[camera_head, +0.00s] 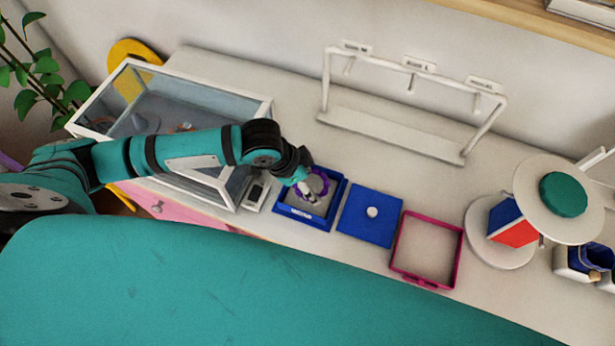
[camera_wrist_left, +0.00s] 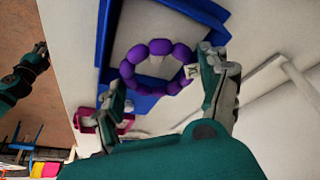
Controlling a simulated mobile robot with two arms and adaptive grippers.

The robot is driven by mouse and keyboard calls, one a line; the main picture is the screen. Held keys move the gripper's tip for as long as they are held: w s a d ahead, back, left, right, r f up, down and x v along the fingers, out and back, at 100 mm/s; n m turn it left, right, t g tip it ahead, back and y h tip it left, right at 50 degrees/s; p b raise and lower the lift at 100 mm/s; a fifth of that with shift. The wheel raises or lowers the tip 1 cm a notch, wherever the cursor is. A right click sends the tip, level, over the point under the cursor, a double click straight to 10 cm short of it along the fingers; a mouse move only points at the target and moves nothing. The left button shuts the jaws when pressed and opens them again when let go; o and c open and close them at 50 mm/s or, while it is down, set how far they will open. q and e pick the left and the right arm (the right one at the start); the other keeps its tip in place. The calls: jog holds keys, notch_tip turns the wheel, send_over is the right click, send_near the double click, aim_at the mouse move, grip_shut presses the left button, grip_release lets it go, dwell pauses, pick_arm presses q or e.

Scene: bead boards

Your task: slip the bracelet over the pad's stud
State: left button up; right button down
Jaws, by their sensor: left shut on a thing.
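A purple bead bracelet (camera_head: 323,178) is in my left gripper (camera_head: 306,186), over the blue open tray (camera_head: 334,214) with a grey floor. In the left wrist view the bracelet (camera_wrist_left: 160,47) is a ring between the two fingers of my left gripper (camera_wrist_left: 163,76), with a small pale tag by the right finger. Whether it touches the tray floor is unclear. Just right of the tray lies a flat blue square pad (camera_head: 384,230) with a pale round stud (camera_head: 372,212) in its middle. The stud is bare.
A magenta-rimmed tray (camera_head: 458,262) lies right of the pad. A white hook rack (camera_head: 390,135) stands behind. A glass case (camera_head: 190,98) is at left, and a round stand with a green top (camera_head: 563,194) at right. A teal arm part (camera_wrist_left: 22,85) shows in the wrist view.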

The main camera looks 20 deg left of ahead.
dwell(0.3)
pick_arm(q)
jog(key=o, duration=1.1)
jog(key=shift+r, duration=0.1)
notch_tip(320, 180, up, 3)
jog(key=p, duration=0.3)
jog(key=shift+f, duration=0.2)
jog(key=shift+r, duration=2.65)
